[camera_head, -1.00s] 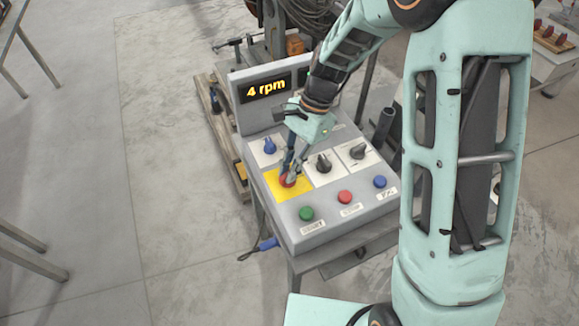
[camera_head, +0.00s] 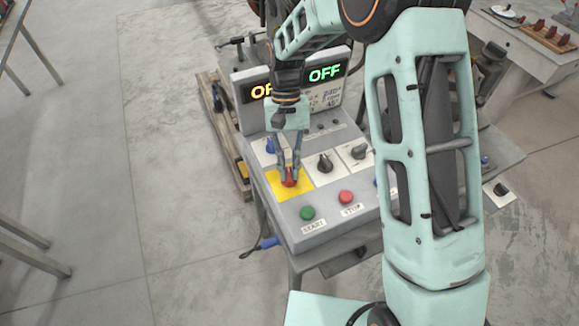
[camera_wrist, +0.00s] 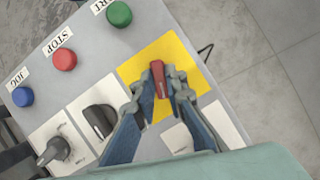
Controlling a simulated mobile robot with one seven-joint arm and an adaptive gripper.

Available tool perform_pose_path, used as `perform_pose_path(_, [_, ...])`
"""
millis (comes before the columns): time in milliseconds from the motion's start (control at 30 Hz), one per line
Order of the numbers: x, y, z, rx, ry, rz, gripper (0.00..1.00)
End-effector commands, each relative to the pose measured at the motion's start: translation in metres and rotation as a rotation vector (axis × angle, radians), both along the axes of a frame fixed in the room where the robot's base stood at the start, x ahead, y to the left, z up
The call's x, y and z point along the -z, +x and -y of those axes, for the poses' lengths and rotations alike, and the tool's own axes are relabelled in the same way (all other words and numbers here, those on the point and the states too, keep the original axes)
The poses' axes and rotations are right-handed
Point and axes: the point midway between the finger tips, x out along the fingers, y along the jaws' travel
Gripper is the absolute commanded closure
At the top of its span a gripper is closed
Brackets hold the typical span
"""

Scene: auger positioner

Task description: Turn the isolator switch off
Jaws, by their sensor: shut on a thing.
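The isolator switch is a red knob (camera_head: 290,178) on a yellow plate (camera_head: 274,184) at the front left of the grey control panel. In the wrist view the red handle (camera_wrist: 159,78) sits on the yellow plate (camera_wrist: 190,50), between the two fingers. My gripper (camera_head: 289,174) reaches down from above and is shut on the red knob. In the wrist view the fingertips (camera_wrist: 160,86) flank the handle on both sides. Two displays on the panel, a yellow one (camera_head: 262,92) partly hidden by my arm and a green one (camera_head: 325,74), read OFF.
Beside the switch are black knobs (camera_head: 325,163) (camera_head: 358,152) and a blue knob (camera_head: 270,146) partly behind my gripper. Green (camera_head: 307,212) and red (camera_head: 346,197) buttons line the panel's front; a blue button (camera_wrist: 23,96) shows in the wrist view. Open floor lies left.

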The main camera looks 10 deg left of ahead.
Motion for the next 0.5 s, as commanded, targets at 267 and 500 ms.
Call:
perform_pose_path(267, [-0.0007, 0.0005, -0.0024, -0.207, 0.001, 0.004, 1.0])
perform_pose_path(500, [-0.0009, 0.0006, -0.0022, -0.313, 0.001, 0.005, 1.0])
